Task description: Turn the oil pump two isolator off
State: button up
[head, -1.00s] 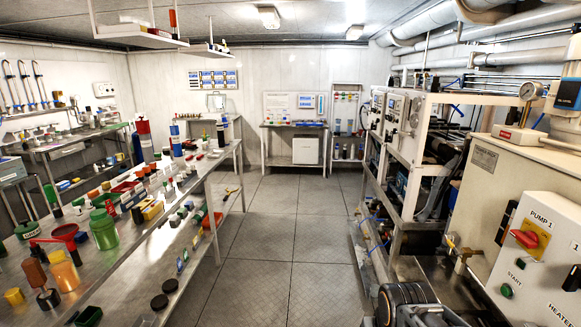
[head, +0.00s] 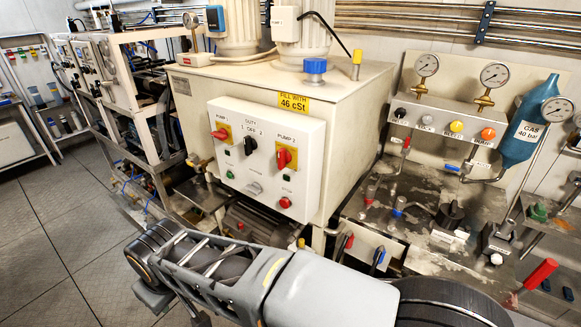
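The pump 2 isolator (head: 284,157) is a red rotary handle on a yellow plate, at the right of a white control box (head: 252,180). Its handle looks roughly upright. The pump 1 isolator (head: 220,133), also red on yellow, is at the left of the box, and its handle looks closer to level. A black duty selector (head: 250,146) sits between them. My arm stretches across the bottom of the head view, in front of and below the box. No gripper fingers can be made out, and nothing of mine touches the isolators.
The box is on the front of a cream tank (head: 345,120) with a yellow fill label. A bench with valves (head: 450,215), gauges and a blue gas bottle (head: 529,125) stands to the right. The tiled floor (head: 50,235) at the left is clear.

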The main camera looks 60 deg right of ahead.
aim_at(284, 157)
jog(key=u, duration=0.05)
jog(key=k, duration=0.2)
jog(key=z, duration=1.3)
jog(key=i, duration=0.4)
jog(key=u, duration=0.7)
jog(key=k, duration=0.5)
jog(key=u, duration=1)
